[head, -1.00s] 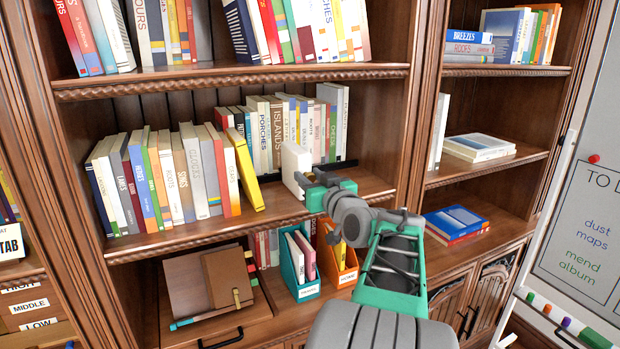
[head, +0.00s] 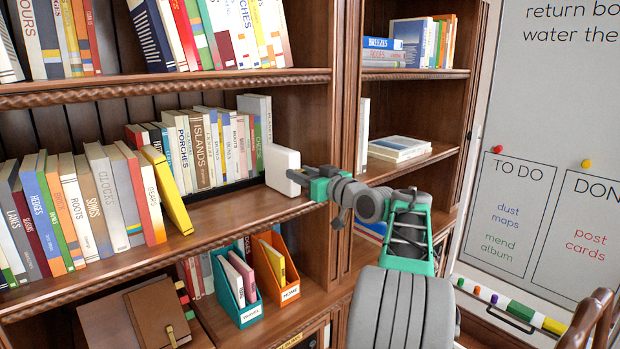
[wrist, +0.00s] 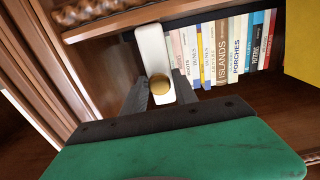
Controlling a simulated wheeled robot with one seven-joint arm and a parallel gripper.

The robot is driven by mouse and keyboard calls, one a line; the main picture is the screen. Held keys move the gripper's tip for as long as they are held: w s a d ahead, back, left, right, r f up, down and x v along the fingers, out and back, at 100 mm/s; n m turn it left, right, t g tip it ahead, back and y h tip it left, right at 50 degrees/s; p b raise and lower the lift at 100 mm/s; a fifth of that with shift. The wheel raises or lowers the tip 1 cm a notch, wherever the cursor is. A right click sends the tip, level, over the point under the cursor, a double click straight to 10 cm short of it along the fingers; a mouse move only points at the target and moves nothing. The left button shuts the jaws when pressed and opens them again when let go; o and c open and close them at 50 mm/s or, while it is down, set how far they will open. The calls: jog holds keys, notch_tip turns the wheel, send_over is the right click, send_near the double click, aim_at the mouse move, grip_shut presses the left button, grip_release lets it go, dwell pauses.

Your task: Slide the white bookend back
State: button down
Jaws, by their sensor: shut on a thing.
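The white bookend (head: 282,172) stands on the middle shelf, at the right end of the back row of books, near the shelf's right side wall. My gripper (head: 303,180) reaches in from the right and is shut on it. In the wrist view the white bookend (wrist: 153,48) is upright in the picture, and a round brass knob (wrist: 160,85) sits between the fingers of my gripper (wrist: 161,92). The fingers hide part of its lower end.
The back row of books (head: 215,150) stands left of the bookend. A yellow book (head: 167,190) leans on the front row, with bare shelf (head: 225,212) to its right. The right upright (head: 345,110) is close to my gripper. Teal (head: 226,290) and orange (head: 287,280) file boxes stand below.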

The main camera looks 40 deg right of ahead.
jog(key=shift+d, duration=0.3)
jog(key=c, duration=1.2)
grip_release()
jog(key=shift+o, duration=0.2)
jog(key=s+b, duration=0.2)
jog(key=s, duration=0.5)
jog(key=shift+s, duration=0.35)
jog(key=shift+d, duration=0.1)
